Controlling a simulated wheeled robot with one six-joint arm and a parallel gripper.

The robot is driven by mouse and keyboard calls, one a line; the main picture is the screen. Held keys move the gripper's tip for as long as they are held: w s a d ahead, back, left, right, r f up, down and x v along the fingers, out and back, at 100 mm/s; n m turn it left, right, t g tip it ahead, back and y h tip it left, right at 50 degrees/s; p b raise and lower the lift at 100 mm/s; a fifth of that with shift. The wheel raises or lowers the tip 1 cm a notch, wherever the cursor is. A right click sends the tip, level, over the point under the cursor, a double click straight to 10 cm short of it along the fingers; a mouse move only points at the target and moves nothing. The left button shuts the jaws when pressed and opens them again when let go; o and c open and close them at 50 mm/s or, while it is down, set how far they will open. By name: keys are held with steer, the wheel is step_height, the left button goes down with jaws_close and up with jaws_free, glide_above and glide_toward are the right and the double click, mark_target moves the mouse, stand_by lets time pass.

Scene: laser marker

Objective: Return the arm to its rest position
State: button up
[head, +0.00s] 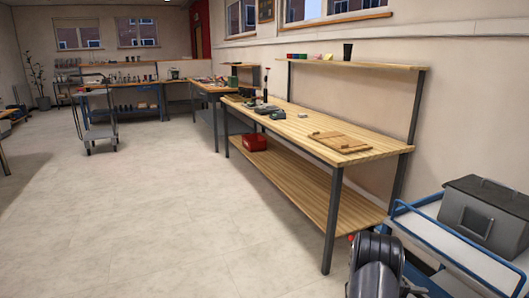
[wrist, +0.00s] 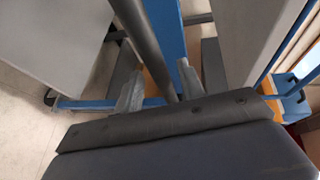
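My arm (head: 375,265) shows only as a dark, rounded link at the bottom right of the head view, beside the blue cart. My gripper (wrist: 159,86) is in the wrist view, with its two grey fingers spread apart. I see nothing held between them; a dark post passes behind the gap. The gripper itself is out of sight in the head view.
A blue cart (head: 447,248) carrying a grey box with a window (head: 485,218) stands close at right. A long wooden workbench (head: 310,128) holds tools and a wooden board (head: 340,141). A trolley (head: 100,132) stands farther back.

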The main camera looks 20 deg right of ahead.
steer(key=shift+a, duration=0.35)
steer(key=shift+s+d, duration=0.1)
steer(key=shift+d, duration=0.05)
